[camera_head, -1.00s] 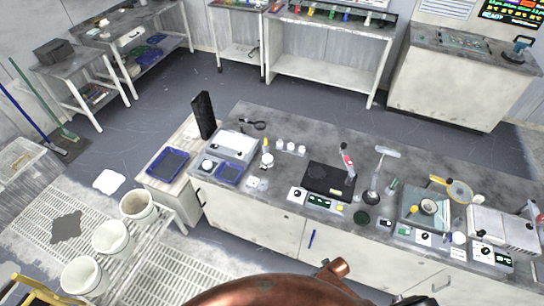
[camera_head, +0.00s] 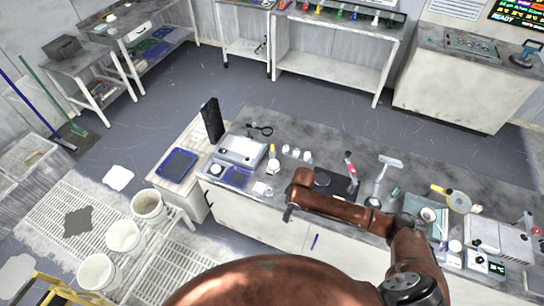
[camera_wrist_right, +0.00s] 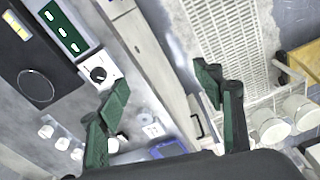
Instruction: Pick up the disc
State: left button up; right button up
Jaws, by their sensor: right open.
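Small pale pieces (camera_head: 262,188) lie near the front edge of the bench (camera_head: 300,148). In the right wrist view a pale square with a small round grey piece (camera_wrist_right: 153,130) lies beyond the open fingers, apart from them. I cannot tell for sure which piece is the disc. My right gripper (camera_wrist_right: 163,85) has two green fingers spread wide with nothing between them. In the head view my copper right arm reaches left over the bench front, hiding part of the black plate. My left gripper is not in view.
A black-topped device (camera_wrist_right: 35,88) and small white jars (camera_wrist_right: 62,143) show in the wrist view. A black upright block (camera_head: 211,119) stands behind.

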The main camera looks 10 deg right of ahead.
aim_at(273, 164)
jog(key=i, duration=1.3)
